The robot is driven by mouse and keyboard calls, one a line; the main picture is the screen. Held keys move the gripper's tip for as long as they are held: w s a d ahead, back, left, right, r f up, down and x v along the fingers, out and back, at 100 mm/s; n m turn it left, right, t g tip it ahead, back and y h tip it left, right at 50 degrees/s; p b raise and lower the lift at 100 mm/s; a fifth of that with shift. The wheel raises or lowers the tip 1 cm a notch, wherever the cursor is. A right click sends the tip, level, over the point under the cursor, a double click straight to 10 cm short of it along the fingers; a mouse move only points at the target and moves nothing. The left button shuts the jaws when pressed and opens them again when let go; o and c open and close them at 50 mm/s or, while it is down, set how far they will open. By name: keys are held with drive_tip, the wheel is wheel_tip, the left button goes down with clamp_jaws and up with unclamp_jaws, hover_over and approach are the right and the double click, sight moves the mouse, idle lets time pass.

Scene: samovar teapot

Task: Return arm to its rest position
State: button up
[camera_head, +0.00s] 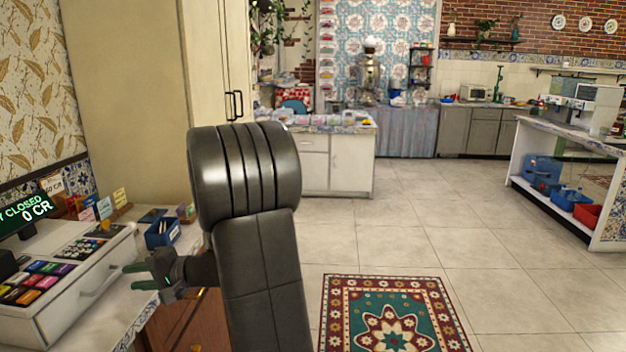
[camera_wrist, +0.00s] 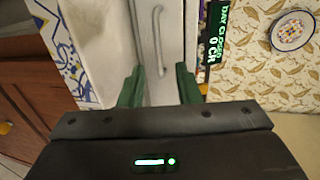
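My gripper (camera_head: 134,276) is at the lower left in the head view, beside the front of the white cash register (camera_head: 92,268). Its two green fingers are apart with nothing between them. The wrist view shows the same open fingers (camera_wrist: 159,88), with the register's drawer front and its handle (camera_wrist: 158,45) beyond them. I cannot tell whether a finger touches the register. My dark arm stands bent in the middle of the head view and hides part of the room behind it.
A blue box (camera_head: 162,233) and small cards stand on the counter behind the gripper. A tall beige cabinet (camera_head: 130,90) is behind the arm. A patterned rug (camera_head: 390,312) lies on open tiled floor. A white island (camera_head: 340,165) and a shelf counter (camera_head: 515,160) stand farther off.

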sight(110, 280)
drive_tip(key=x, duration=0.7)
drive_tip(key=shift+a+f, duration=0.1)
drive_tip(key=shift+d+p, duration=0.2)
drive_tip(key=shift+p, duration=0.3)
drive_tip(key=f+p+v, duration=0.1)
drive_tip(key=p+v, duration=0.2)
drive_tip(key=v, duration=1.3)
drive_tip(key=f+p+v, duration=0.2)
drive_tip(key=p+v, duration=0.1)
drive_tip(key=v, duration=1.3)
drive_tip(key=shift+d+f, duration=0.35)
drive_tip(key=shift+d, duration=0.1)
drive_tip(key=shift+w, duration=0.1)
